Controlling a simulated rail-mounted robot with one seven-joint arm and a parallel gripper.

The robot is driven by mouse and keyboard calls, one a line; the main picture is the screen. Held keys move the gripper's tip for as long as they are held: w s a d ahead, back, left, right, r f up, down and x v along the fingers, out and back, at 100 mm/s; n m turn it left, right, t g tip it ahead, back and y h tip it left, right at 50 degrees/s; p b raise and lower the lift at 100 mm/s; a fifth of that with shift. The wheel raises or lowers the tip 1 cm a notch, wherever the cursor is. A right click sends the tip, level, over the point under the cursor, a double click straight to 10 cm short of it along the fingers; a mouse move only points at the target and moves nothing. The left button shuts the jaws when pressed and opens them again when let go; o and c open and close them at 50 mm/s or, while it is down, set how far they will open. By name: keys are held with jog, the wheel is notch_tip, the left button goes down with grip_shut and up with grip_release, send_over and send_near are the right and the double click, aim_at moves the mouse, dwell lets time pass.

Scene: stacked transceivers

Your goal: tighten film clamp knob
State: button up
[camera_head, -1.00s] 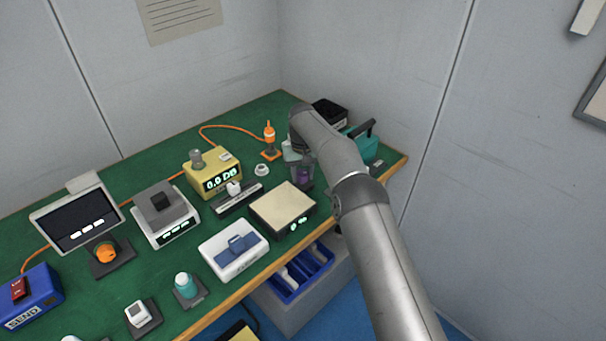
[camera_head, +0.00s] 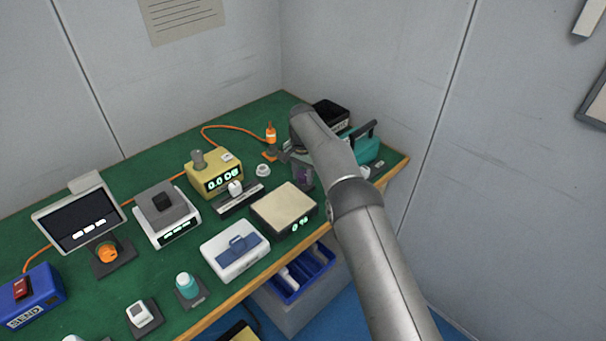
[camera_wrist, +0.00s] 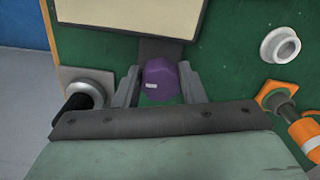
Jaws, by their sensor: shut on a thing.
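A purple knob (camera_wrist: 160,78) with a small white mark stands on a dark base (camera_wrist: 160,48) in the wrist view. My gripper (camera_wrist: 158,82) is shut on it, with one grey finger at each side. In the head view a bit of the purple knob (camera_head: 303,173) shows under the end of my arm, and my gripper (camera_head: 302,170) is mostly hidden there. I cannot read any clamp label on the knob.
A beige-topped device (camera_head: 284,204) stands beside the knob. An orange tool in a holder (camera_head: 270,134), a white ring-shaped piece (camera_head: 263,170), a teal case (camera_head: 366,148) and a black bin (camera_head: 331,113) are close by. A grey cylinder (camera_wrist: 85,92) stands left in the wrist view.

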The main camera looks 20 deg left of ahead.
jog(key=shift+w+a+r+m, duration=0.1)
jog(key=shift+r+m, duration=0.2)
jog(key=shift+m, duration=0.1)
jog(key=o, duration=0.7)
jog(key=shift+f, duration=0.1)
notch_tip(320, 180, up, 9)
jog(key=shift+r+p, duration=0.15)
jog(key=shift+p, duration=0.2)
notch_tip(320, 180, up, 8)
jog(key=p, duration=0.7)
send_over(303, 174)
jog(key=shift+r, duration=0.1)
